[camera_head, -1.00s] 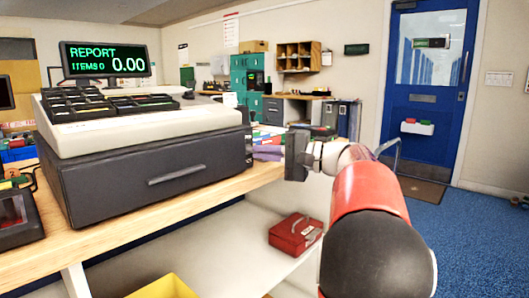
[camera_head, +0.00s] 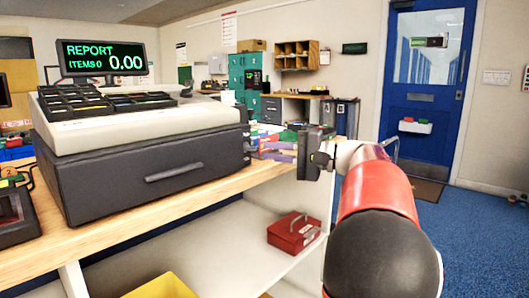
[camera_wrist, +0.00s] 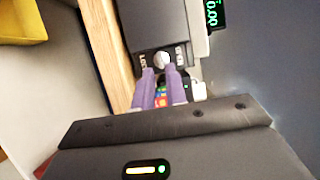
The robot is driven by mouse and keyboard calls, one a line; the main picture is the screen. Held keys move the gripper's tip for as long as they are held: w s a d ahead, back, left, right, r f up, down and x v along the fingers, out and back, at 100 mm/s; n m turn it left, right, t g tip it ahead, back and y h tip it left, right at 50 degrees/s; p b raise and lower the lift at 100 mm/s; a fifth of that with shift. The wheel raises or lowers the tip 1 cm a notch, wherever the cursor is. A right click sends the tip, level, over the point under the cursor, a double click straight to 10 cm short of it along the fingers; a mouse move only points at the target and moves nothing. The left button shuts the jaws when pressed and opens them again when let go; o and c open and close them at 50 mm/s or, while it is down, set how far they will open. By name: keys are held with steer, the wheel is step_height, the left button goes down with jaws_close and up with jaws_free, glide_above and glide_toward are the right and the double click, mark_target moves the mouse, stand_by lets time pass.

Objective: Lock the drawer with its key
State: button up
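The dark grey drawer (camera_head: 150,172) sits under the register on the wooden counter and looks shut. In the wrist view, a round silver piece (camera_wrist: 161,59) sits on the dark side panel (camera_wrist: 155,25) between white labels, the left one reading like "LOCK". Whether it is the key's head or the bare lock cannot be told. My gripper (camera_head: 280,152) is to the right of the drawer. In the wrist view, its two purple fingers (camera_wrist: 160,78) point at the silver piece, a narrow gap between them. I see no key held there.
The register display (camera_head: 104,62) reads "REPORT, ITEMS 0, 0.00". The wooden counter edge (camera_head: 120,226) runs below the drawer. A red cash box (camera_head: 293,232) stands on the shelf beneath. Coloured items (camera_head: 262,133) lie behind my gripper. The blue floor at right is open.

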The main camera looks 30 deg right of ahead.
steer(key=shift+v, duration=2.35)
steer(key=s+a+f+n+g+h, duration=0.1)
steer(key=s+a+f+g+h, duration=0.15)
steer(key=a+f, duration=0.5)
steer(key=s+a+f+n+g+h, duration=0.1)
steer(key=s+a+f+g, duration=0.3)
steer(key=a, duration=0.7)
steer(key=s+a+f+n+g+h, duration=0.1)
steer(key=s+a+f+n+h, duration=0.2)
steer(key=s+f+n+h, duration=0.4)
steer(key=s+f+h, duration=0.1)
steer(key=s+f, duration=0.6)
steer(key=f, duration=0.1)
steer(key=shift+s+a+n, duration=0.15)
steer(key=shift+s+n, duration=0.15)
steer(key=shift+s, duration=0.05)
steer(key=shift+a+h, duration=0.1)
steer(key=shift+h, duration=0.15)
